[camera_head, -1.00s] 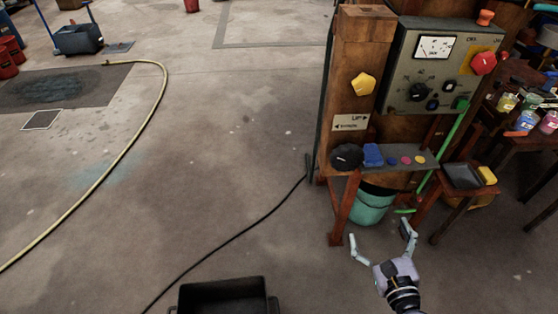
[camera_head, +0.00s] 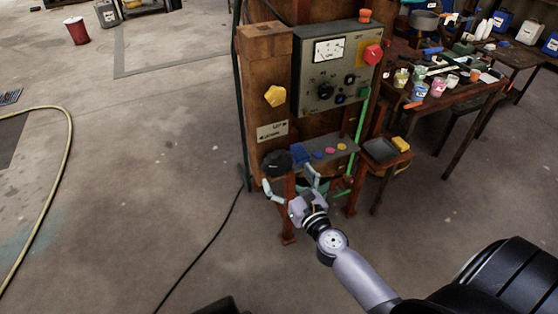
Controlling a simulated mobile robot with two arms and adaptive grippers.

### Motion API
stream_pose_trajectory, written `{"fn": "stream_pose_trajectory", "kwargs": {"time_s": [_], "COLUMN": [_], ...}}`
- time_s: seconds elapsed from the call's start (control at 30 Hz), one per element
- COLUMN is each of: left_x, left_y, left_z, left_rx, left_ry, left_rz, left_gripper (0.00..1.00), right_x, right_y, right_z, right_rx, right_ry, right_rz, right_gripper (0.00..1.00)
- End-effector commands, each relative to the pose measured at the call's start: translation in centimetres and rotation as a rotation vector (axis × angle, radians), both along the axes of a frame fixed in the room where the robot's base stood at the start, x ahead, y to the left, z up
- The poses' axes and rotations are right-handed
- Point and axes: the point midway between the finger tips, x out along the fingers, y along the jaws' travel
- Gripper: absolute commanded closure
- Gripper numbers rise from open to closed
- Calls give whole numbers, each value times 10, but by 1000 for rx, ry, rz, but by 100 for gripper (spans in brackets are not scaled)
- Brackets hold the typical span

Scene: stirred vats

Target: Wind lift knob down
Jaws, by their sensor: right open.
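A yellow multi-sided knob (camera_head: 275,95) sits on the front of the wooden post (camera_head: 264,62) left of the control panel. A small plate (camera_head: 272,130) with lettering and arrows is fixed below it. My right gripper (camera_head: 289,178) is open and empty, fingers spread, at about the height of the small shelf and clearly below the knob. My left gripper is not in view.
A grey control panel (camera_head: 334,75) carries a dial, dark knobs and a red knob (camera_head: 373,54). A narrow shelf (camera_head: 345,149) holds a black round item (camera_head: 277,163) near my gripper. A cluttered table (camera_head: 462,105) stands right. The floor left is mostly clear.

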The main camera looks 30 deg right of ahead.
Motion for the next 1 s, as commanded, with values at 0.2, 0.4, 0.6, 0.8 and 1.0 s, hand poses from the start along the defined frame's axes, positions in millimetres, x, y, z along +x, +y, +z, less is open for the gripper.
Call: {"fn": "stream_pose_trajectory", "kwargs": {"time_s": [0.2, 0.4, 0.6, 0.8, 1.0], "left_x": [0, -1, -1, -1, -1], "left_y": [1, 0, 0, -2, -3], "left_z": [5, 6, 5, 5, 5], "left_rx": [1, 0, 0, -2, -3], "left_ry": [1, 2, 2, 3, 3], "left_rz": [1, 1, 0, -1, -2], "left_gripper": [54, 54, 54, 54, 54], "right_x": [37, 50, 52, 52, 52], "right_y": [-2, -3, -3, -3, -3], "right_z": [1, 0, -1, 0, 0], "right_rx": [-1, 0, 0, 0, 0], "right_ry": [-1, 0, 1, 1, 0], "right_rz": [0, 1, 1, 1, 0], "right_gripper": [7, 7, 7, 14, 28]}}
